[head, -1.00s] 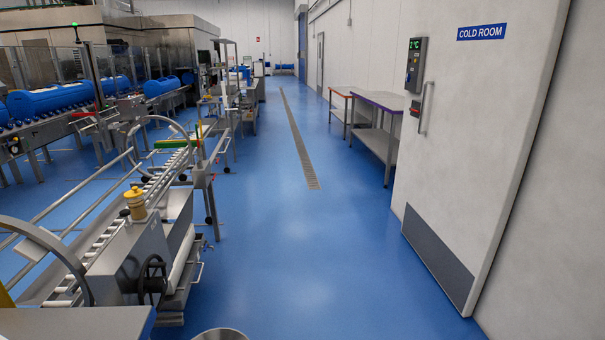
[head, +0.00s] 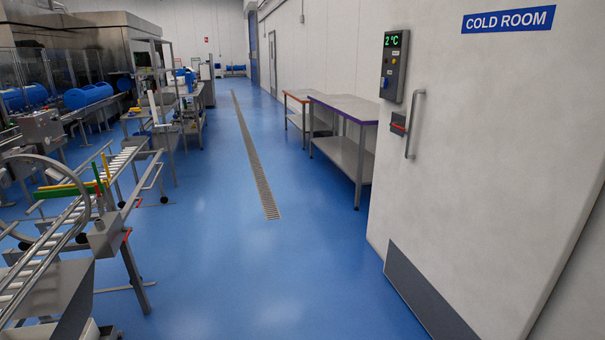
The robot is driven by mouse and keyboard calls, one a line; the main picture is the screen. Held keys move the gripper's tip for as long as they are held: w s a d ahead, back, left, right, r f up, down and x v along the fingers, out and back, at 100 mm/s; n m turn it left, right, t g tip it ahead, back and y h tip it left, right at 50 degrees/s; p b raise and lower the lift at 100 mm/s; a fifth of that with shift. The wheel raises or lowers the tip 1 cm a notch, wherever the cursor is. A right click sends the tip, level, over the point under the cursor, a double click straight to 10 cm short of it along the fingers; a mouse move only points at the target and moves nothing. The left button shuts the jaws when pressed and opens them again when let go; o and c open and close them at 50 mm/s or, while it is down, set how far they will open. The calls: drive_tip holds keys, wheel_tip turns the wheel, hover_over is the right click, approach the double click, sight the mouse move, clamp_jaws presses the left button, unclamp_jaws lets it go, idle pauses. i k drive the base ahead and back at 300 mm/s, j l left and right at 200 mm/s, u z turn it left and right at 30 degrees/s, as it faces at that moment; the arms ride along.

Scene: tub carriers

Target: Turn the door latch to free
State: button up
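The white cold room door (head: 465,190) stands at the right of the head view, with a blue "COLD ROOM" sign (head: 508,20) near its top. A vertical metal handle (head: 414,125) is fixed near its left edge. A small latch piece with a red part (head: 398,124) sits just left of the handle. Which way the latch is turned is too small to tell. Above it is a grey control box (head: 394,68) with a green display reading 2 °C. The door looks shut. My gripper is not in view.
Two steel tables, one orange-edged (head: 300,97) and one purple-edged (head: 345,108), stand along the right wall beyond the door. A roller conveyor (head: 45,255) with metal frames fills the left. The blue floor (head: 240,265) between is clear, with a long drain (head: 253,160).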

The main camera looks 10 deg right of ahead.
sight(391, 124)
drive_tip(key=i+z, duration=0.1)
drive_tip(key=i, duration=0.55)
drive_tip(key=i+j+z, duration=0.15)
drive_tip(key=i, duration=0.45)
drive_tip(key=i+j+z, duration=0.1)
drive_tip(key=i, duration=0.55)
